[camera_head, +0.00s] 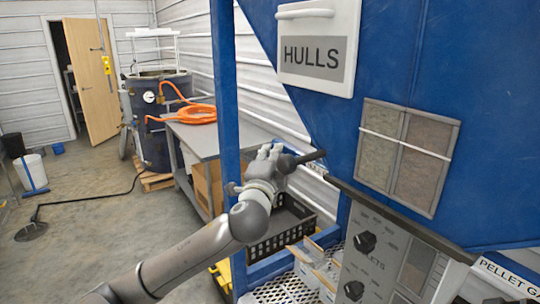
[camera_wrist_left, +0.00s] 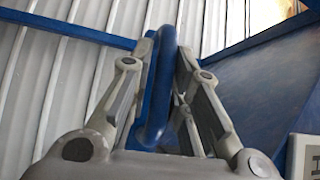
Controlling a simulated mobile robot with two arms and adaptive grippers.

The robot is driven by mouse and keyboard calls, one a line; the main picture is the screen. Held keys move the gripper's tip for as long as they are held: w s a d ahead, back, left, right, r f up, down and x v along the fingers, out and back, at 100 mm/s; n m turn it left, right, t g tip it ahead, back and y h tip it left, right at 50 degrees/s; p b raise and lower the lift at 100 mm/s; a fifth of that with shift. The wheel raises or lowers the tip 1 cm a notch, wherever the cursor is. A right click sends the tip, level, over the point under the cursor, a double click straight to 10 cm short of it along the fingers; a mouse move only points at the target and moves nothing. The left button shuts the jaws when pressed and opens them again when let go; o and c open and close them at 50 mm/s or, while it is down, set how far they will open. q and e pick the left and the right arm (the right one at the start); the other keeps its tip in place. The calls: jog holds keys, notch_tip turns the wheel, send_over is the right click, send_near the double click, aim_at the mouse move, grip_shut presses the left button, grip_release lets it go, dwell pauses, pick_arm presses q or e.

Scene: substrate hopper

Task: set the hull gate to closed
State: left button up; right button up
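A white plate labelled HULLS (camera_head: 314,67), with a white handle bar along its top, is on the blue hopper's face (camera_head: 375,75). Part of a white lettered plate (camera_wrist_left: 305,155) shows at the right edge of the left wrist view. My left gripper (camera_head: 270,155) is below and left of the HULLS plate, beside a dark lever-like bar (camera_head: 305,158). In the left wrist view, a rounded blue bar (camera_wrist_left: 157,110) stands between the fingers of my left gripper (camera_wrist_left: 168,50). I cannot tell whether both fingers press on it. My right gripper is out of view.
A blue post (camera_head: 224,80) rises left of my gripper. A control panel (camera_head: 375,260) with black knobs and a framed double window (camera_head: 407,155) are to the right. A grey table (camera_head: 215,138) with an orange hose (camera_head: 196,114) stands behind. Open floor lies left.

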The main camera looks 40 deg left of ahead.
pick_arm(q)
jog(key=shift+o, duration=1.2)
jog(key=shift+s, duration=0.1)
jog(key=r+v, duration=0.1)
jog(key=v, duration=0.6)
jog(key=shift+s+d+f, duration=0.15)
jog(key=shift+f, duration=0.3)
